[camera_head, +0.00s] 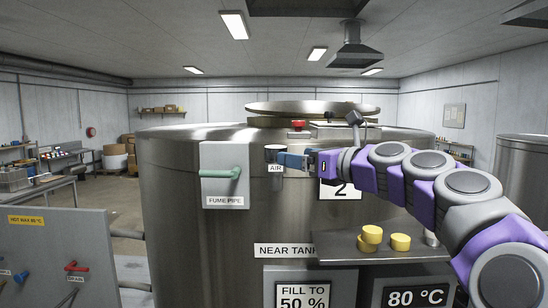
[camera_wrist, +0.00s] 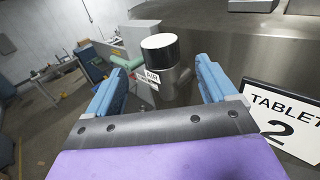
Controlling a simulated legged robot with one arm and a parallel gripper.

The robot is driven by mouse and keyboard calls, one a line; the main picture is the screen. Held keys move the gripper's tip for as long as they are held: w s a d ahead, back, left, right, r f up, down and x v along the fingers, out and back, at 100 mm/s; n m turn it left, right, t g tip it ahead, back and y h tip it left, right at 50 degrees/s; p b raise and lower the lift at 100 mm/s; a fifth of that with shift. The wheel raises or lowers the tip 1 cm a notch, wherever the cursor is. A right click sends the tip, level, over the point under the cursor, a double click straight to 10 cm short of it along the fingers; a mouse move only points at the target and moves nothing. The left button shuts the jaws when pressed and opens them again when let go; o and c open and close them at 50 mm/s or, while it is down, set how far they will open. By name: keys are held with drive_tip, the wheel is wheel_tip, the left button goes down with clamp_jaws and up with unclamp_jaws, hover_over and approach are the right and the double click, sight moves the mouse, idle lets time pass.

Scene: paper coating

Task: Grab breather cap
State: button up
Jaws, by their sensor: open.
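In the head view the AIR label (camera_head: 275,168) shows just left of my gripper (camera_head: 284,160), and the cap (camera_head: 274,148) is small there. My gripper (camera_wrist: 158,85) is open, with one blue finger on each side of the pipe and cap in the wrist view. I cannot tell whether either finger touches them.
The large steel tank (camera_head: 200,260) fills the middle. A FUME PIPE box (camera_head: 225,190) with a green handle (camera_head: 220,173) is left of the cap. A TABLET 2 sign (camera_wrist: 283,122) is close on the right. Yellow round pieces (camera_head: 400,242) sit on a shelf (camera_head: 340,250) below my arm.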

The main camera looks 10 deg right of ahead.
sight(276, 152)
drive_tip(key=x, duration=0.8)
drive_tip(key=shift+w+d, duration=0.1)
drive_tip(key=shift+w, duration=0.1)
drive_tip(key=shift+w+a, duration=0.1)
drive_tip(key=shift+a, duration=0.2)
drive_tip(key=shift+r, duration=0.1)
drive_tip(key=shift+c, duration=0.4)
drive_tip(key=shift+d, duration=0.15)
drive_tip(key=c, duration=1)
